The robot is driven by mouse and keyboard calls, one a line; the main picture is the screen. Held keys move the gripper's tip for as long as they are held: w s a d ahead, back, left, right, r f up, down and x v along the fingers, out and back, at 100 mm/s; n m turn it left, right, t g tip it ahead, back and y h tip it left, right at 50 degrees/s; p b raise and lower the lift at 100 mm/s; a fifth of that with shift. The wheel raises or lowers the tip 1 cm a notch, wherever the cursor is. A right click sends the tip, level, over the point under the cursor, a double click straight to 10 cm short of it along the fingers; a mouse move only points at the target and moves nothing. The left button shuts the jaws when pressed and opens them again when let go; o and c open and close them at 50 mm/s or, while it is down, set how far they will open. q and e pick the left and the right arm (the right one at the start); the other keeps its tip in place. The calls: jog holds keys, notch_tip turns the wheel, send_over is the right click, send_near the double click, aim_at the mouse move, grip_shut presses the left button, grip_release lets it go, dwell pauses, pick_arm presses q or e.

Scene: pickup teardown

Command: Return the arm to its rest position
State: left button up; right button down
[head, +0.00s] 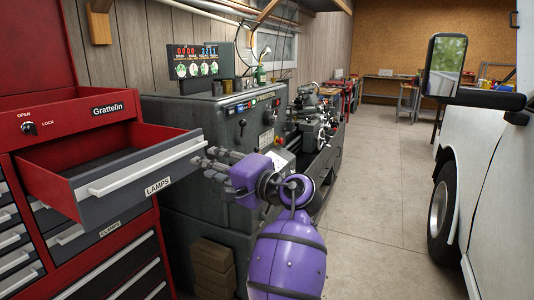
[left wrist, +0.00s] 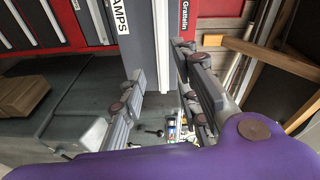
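My left gripper (head: 210,163) is at the right end of the pulled-out drawer labelled LAMPS (head: 120,190), in the middle of the head view. Its grey fingers point toward the drawer's front. In the left wrist view the fingers of the left gripper (left wrist: 160,88) stand apart with a clear gap. Part of the drawer's grey front (left wrist: 136,35) shows beyond and between them. I cannot tell whether a finger touches the drawer. My purple arm reaches up from the bottom of the head view. My right gripper is not in view.
The red tool cabinet (head: 105,112) stands at left, with the open drawer jutting out. A grey lathe (head: 232,122) is behind my gripper. A white truck (head: 495,160) with a side mirror (head: 446,66) is at right. The concrete floor (head: 375,200) between is clear.

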pick_arm(q)
jog(key=w+d+f+m+t+h, duration=0.1)
jog(key=w+d+f+t+h, duration=0.35)
jog(key=f+h, duration=0.35)
jog(key=s+f+n+h+p, duration=0.1)
jog(key=s+f+h, duration=0.25)
jog(key=f, duration=0.55)
jog(key=s+f+h+p, duration=0.1)
jog(key=s+f+h, duration=0.1)
jog(key=s+f, duration=0.5)
jog(key=s+a+f+n+g, duration=0.1)
jog(key=s+a+f, duration=0.1)
jog(key=s+f, duration=0.7)
jog(key=s+a+f+n+g+h+p, duration=0.1)
jog(key=s+f, duration=0.8)
jog(key=s, duration=0.9)
jog(key=s+a+f+n+g+h, duration=0.1)
jog(key=s+a+f+n+g, duration=0.1)
jog(key=s+f, duration=0.7)
jog(key=s+a+g, duration=0.1)
jog(key=s+a, duration=0.1)
jog(key=s, duration=0.3)
jog(key=shift+s+p, duration=0.15)
jog(key=shift+p, duration=0.25)
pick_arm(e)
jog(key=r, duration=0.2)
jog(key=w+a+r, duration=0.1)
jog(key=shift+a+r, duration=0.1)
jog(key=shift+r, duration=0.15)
